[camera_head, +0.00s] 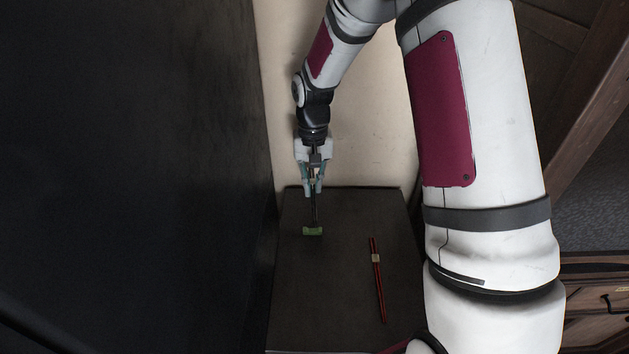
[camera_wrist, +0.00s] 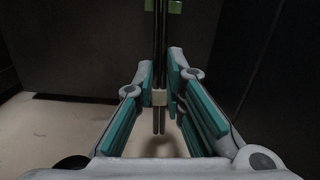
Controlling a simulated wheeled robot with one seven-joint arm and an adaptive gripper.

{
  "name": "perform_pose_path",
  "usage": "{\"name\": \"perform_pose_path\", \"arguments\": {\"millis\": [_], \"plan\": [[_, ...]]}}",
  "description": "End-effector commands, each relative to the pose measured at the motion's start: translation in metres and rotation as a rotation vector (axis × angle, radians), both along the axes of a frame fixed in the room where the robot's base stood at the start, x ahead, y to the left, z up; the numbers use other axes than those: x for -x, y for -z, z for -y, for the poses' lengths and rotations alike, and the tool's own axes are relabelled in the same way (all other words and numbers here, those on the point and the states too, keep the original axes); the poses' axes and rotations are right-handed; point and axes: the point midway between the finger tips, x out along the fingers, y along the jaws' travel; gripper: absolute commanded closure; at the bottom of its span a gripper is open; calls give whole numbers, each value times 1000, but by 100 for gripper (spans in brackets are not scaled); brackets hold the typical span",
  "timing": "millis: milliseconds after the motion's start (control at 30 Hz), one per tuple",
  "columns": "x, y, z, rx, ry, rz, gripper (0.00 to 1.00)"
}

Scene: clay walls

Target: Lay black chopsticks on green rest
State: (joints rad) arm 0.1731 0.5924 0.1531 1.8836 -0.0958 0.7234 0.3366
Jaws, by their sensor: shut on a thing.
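The black chopsticks (camera_head: 314,211) are held in my gripper (camera_head: 313,188), which is near the far edge of the dark table top. In the wrist view, my gripper (camera_wrist: 160,90) is shut on the chopsticks (camera_wrist: 160,45) around their pale band (camera_wrist: 159,97). The chopsticks run lengthwise away from the fingers. The green rest (camera_head: 313,231) lies on the table at the chopsticks' near end in the head view. It also shows at the top of the wrist view (camera_wrist: 175,6), with the chopsticks crossing over it. I cannot tell whether they touch it.
A red pair of chopsticks (camera_head: 379,292) with a pale band or rest (camera_head: 376,258) lies on the table (camera_head: 330,300) to the right. A dark wall (camera_head: 140,180) stands close along the left. A wooden drawer unit (camera_head: 592,300) is at the far right.

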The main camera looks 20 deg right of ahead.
Motion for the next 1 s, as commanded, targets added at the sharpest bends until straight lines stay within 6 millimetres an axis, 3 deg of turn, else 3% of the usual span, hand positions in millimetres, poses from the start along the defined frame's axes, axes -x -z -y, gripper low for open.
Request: {"name": "perform_pose_path", "arguments": {"millis": [300, 567, 1000], "plan": [[-16, 17, 7, 2, 75, -15, 100], [-17, 25, 7, 2, 79, -16, 100], [-17, 54, 7, 2, 78, -15, 100]]}}
